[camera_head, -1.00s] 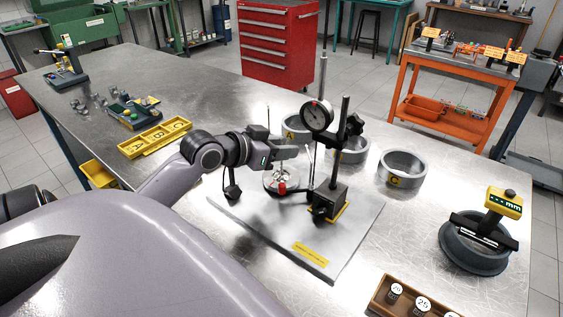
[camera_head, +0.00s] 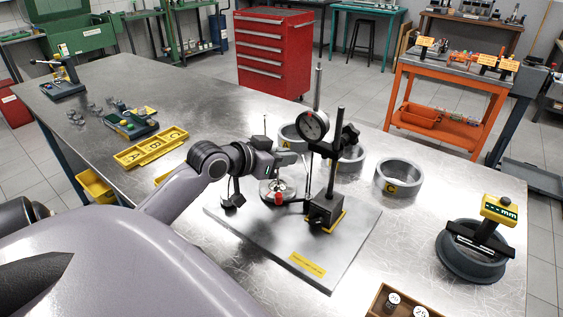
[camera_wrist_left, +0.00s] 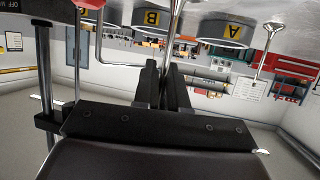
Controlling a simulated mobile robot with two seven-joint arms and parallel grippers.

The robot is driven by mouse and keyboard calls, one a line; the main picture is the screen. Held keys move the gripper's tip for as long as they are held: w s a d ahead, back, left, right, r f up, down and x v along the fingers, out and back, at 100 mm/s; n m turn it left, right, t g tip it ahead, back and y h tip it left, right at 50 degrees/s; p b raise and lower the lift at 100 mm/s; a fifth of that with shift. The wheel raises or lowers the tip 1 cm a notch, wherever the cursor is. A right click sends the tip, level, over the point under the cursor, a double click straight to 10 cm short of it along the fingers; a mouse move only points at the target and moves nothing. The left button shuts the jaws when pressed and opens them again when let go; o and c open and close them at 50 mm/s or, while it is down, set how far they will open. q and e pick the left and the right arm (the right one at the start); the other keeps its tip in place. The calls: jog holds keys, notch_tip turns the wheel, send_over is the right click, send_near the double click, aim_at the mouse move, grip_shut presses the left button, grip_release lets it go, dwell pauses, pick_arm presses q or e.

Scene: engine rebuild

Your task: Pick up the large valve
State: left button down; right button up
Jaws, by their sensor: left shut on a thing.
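My left gripper (camera_head: 292,158) is above the steel base plate, beside the dial gauge stand. In the left wrist view, its dark fingers (camera_wrist_left: 170,82) are closed around a thin bright stem (camera_wrist_left: 174,35), which I take to be the large valve's. The stem runs from the fingers toward the tabletop, which is at the top of that view. The valve's head is not clear in either view. A second thin upright stem (camera_head: 265,124) stands just behind the gripper, and it also shows in the left wrist view (camera_wrist_left: 267,42). My right gripper does not show.
The dial gauge (camera_head: 313,126) on its stand is just right of the gripper. A round fixture with a red knob (camera_head: 278,197) is below it. Grey rings, including ring C (camera_head: 398,177), stand behind. A yellow tray (camera_head: 150,147) lies left.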

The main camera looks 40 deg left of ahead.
pick_arm(q)
notch_tip(320, 180, up, 20)
jog(key=shift+f, duration=0.15)
dwell(0.3)
